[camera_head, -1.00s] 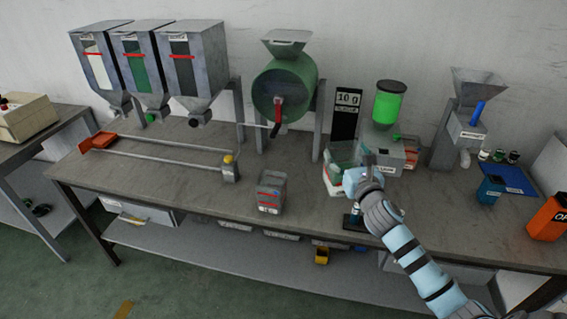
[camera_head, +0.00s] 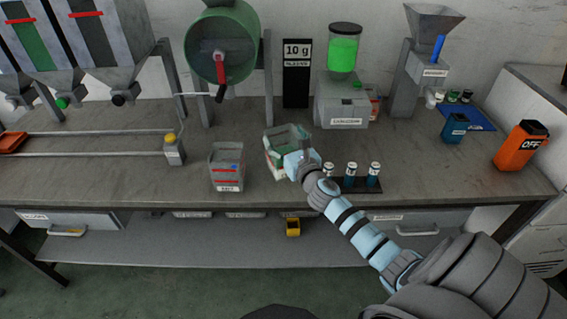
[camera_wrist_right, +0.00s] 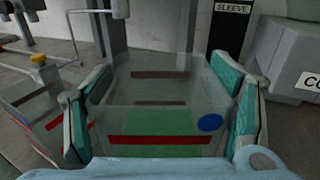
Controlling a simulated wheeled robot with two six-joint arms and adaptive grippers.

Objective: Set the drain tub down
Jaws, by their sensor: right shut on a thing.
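The drain tub (camera_head: 287,133) is a clear, open-topped box with red bands and a green tint. My left gripper is not in view.
A similar grey tub (camera_head: 227,168) stands just left on the bench (camera_head: 110,180). A rack (camera_head: 355,186) with several vials stands to the right, by my right arm. The green-topped machine (camera_head: 341,100) and black sign (camera_head: 297,75) stand behind. An orange container (camera_head: 520,146) is far right.

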